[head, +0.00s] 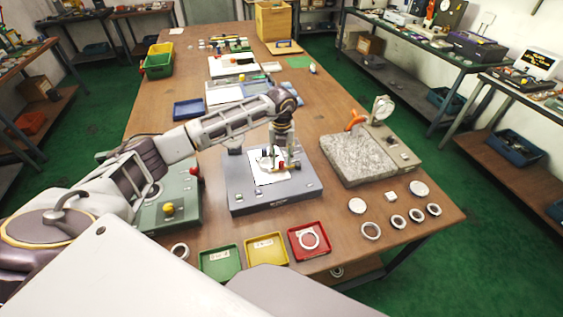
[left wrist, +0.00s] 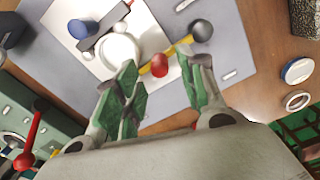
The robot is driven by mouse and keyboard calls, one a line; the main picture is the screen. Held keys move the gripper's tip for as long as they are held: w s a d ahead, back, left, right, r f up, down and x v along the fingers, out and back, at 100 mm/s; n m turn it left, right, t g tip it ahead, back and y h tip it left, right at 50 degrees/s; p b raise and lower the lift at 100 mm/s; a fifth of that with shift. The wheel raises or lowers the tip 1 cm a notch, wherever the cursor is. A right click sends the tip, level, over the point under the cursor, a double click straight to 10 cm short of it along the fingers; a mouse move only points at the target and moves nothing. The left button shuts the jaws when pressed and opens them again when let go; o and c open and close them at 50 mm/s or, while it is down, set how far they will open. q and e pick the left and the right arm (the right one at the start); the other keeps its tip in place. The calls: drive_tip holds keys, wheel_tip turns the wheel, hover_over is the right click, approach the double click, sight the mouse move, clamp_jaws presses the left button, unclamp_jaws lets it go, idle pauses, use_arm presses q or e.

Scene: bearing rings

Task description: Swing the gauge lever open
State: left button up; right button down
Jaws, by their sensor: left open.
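The gauge plate (head: 240,198) is a grey block with a white sheet on top, at the middle of the table. In the left wrist view a yellow lever (left wrist: 180,50) lies across it, with a red knob (left wrist: 160,65) on its body and a dark round knob (left wrist: 201,30) at one end. A pale round part (left wrist: 119,48) and a blue cylinder (left wrist: 79,28) sit beside it. My left gripper (left wrist: 164,72) is open over the plate, its green-padded fingers on either side of the red knob; contact cannot be told. My right gripper is out of view.
A granite block (head: 358,160) with an orange handle (head: 355,121) stands to the right. Green (head: 221,263), yellow (head: 266,249) and red (head: 310,241) trays lie in front. Several loose rings lie at front right. A green fixture with a red-knobbed lever (head: 195,172) stands left.

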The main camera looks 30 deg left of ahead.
sight(282, 161)
use_arm(q)
drive_tip(key=shift+f, duration=1.65)
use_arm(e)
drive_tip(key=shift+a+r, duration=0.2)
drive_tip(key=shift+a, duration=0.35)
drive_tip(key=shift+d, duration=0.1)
use_arm(q)
drive_tip(key=shift+c, duration=0.7)
clamp_jaws()
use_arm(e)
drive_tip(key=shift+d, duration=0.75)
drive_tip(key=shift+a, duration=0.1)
